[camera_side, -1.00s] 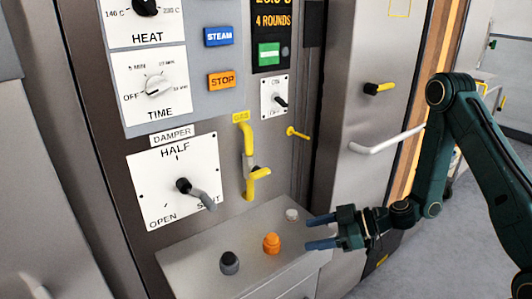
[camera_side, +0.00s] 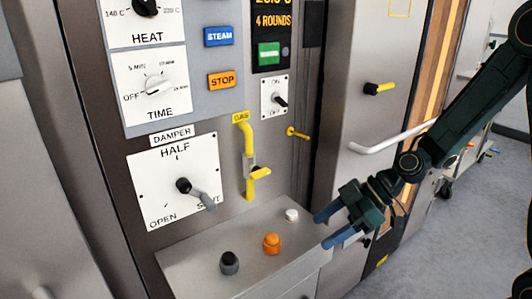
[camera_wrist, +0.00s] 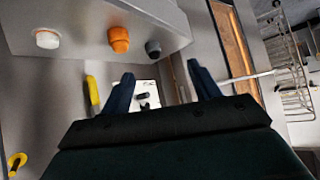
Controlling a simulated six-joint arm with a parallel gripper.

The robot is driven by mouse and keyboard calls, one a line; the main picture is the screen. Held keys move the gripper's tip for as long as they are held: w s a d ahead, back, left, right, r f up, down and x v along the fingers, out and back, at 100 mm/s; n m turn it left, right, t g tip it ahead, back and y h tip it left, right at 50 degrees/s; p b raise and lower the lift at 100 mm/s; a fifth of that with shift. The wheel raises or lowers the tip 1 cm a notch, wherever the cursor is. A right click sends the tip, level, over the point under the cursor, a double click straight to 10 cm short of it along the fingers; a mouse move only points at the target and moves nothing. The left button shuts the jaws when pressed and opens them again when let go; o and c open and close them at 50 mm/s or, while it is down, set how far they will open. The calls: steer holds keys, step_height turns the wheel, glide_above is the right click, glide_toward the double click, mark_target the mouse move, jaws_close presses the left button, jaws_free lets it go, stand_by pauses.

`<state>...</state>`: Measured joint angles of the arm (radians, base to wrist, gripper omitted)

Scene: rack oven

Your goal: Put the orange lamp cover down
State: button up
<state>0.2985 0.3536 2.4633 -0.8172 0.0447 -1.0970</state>
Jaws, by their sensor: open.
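The orange lamp cover (camera_side: 271,243) stands upright on the grey shelf (camera_side: 200,262), between a dark grey cover (camera_side: 229,263) and a white one (camera_side: 291,215). It also shows in the wrist view (camera_wrist: 119,40), near the top left. My gripper (camera_side: 326,228) is open and empty, to the right of the orange cover and apart from it, by the shelf's right edge. In the wrist view its two blue fingers (camera_wrist: 162,88) are spread with nothing held between them.
Above the shelf is a yellow gas lever (camera_side: 258,174). The damper handle (camera_side: 197,192) is to its left. A long door handle (camera_side: 392,138) projects at right, near my arm. The floor (camera_side: 470,210) at right is open.

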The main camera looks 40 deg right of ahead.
steer(key=s+d+r+m+h, duration=0.4)
steer(key=s+r+m, duration=0.1)
steer(key=s+r, duration=0.2)
steer(key=s+d+r+m+h, duration=0.4)
steer(key=s+r, duration=0.4)
steer(key=s, duration=0.2)
steer(key=shift+s+d+m+t, duration=0.3)
steer(key=shift+d+m, duration=0.25)
steer(key=shift+m, duration=0.45)
steer(key=shift+o, duration=0.5)
steer(key=shift+w+r, duration=0.1)
